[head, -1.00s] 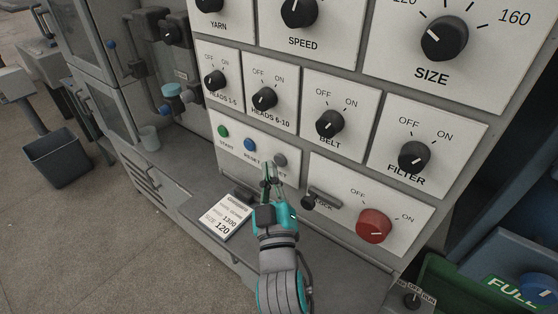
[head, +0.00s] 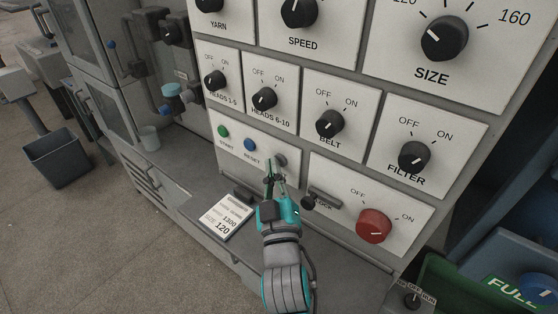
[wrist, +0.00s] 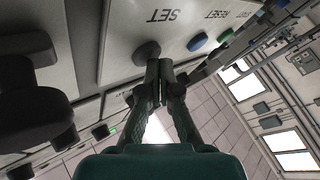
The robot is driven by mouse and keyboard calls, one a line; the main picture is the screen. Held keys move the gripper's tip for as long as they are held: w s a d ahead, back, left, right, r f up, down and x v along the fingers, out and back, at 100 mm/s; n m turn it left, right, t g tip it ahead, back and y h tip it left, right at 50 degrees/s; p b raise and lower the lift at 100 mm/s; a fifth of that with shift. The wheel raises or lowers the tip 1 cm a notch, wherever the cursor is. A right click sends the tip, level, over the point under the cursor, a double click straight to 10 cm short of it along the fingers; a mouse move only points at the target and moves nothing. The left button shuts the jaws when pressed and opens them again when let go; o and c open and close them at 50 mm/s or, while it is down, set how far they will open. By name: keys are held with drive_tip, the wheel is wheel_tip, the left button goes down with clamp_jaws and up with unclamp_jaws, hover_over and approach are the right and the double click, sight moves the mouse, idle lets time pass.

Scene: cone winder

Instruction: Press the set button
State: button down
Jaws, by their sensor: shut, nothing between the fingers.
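The grey set button (head: 280,160) is at the right end of a row of buttons on a white panel. In the wrist view the set button (wrist: 147,52) sits by its upside-down SET label, just beside my fingertips. My gripper (head: 270,166) is shut and empty, its tips just below and left of the button in the head view, hiding part of the SET label. In the wrist view my gripper (wrist: 159,66) has its fingers together. I cannot tell whether the tips touch the button or the panel.
The blue reset button (head: 250,144) and green start button (head: 223,131) are to the left. A black knob (head: 308,202) and red switch (head: 374,226) are to the right. A card (head: 225,218) lies on the ledge below.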

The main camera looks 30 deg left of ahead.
drive_tip(key=shift+w, duration=0.25)
drive_tip(key=shift+s, duration=0.1)
idle(0.5)
drive_tip(key=shift+s, duration=0.75)
drive_tip(key=shift+s+a, duration=0.2)
drive_tip(key=shift+s, duration=2.3)
